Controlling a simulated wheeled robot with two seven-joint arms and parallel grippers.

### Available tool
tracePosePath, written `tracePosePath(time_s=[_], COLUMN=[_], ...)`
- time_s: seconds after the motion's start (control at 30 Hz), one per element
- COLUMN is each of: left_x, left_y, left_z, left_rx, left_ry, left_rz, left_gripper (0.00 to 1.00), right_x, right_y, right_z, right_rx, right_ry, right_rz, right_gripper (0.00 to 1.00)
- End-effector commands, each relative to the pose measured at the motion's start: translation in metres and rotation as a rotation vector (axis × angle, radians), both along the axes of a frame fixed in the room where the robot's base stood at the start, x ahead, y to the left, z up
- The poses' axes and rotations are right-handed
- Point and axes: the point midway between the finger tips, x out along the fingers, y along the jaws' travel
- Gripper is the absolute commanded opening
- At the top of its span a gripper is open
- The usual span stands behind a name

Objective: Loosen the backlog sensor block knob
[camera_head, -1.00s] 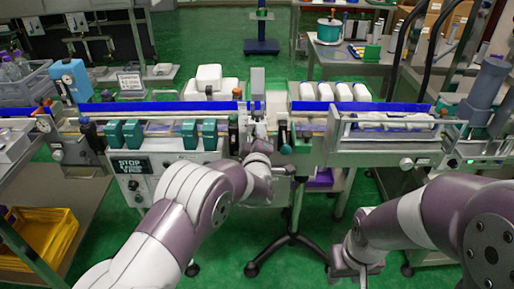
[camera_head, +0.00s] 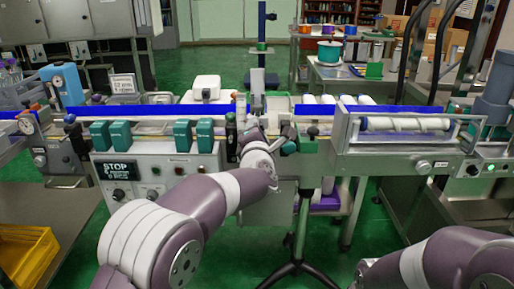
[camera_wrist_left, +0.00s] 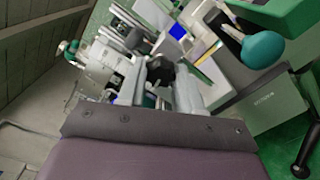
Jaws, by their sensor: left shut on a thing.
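The black lobed knob (camera_wrist_left: 160,71) shows in the left wrist view, between the two pale fingers of my left gripper (camera_wrist_left: 162,82). The fingers are shut on it, and their tips hide part of its sides. In the head view my left gripper (camera_head: 254,128) is at the middle of the conveyor's front side, beside the upright grey bracket (camera_head: 257,90); the knob itself is hidden or too small to make out there. My right arm shows only at the bottom right of the head view, and its gripper is out of the picture.
Teal blocks (camera_head: 182,136) line the conveyor front to the left, above the STOP panel (camera_head: 117,170). A teal-ended handle (camera_head: 290,140) is close right of my left gripper; it looks large in the wrist view (camera_wrist_left: 263,48). A roller unit (camera_head: 405,125) stands at right.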

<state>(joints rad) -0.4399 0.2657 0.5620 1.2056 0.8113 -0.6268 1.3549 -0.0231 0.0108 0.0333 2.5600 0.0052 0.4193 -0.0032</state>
Motion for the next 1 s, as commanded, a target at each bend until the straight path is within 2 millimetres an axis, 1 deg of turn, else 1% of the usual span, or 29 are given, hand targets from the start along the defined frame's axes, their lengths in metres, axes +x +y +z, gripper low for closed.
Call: tracePosePath(time_s=[0.03,0.1,0.4,0.7,1.0], left_x=[0.000,0.000,0.000,0.000,0.000], left_y=[0.000,0.000,0.000,0.000,-0.001], left_z=[-0.008,-0.008,-0.005,-0.002,-0.001], left_rx=[-0.043,-0.110,-0.365,-0.533,-0.601], left_ry=[-0.003,-0.003,-0.002,-0.001,0.000], left_rz=[-0.001,-0.001,0.000,0.000,-0.001], left_gripper=[0.04,0.04,0.04,0.04,0.04], right_x=[0.000,0.000,0.000,0.000,0.000], right_y=[0.000,0.000,0.000,0.000,0.000], right_z=[-0.016,-0.026,-0.059,-0.076,-0.082], right_rx=[0.000,0.000,0.000,0.000,0.000], right_ry=[0.000,0.000,0.000,0.000,0.000], right_rz=[0.000,0.000,0.000,0.000,0.000], right_gripper=[0.43,0.43,0.43,0.43,0.43])
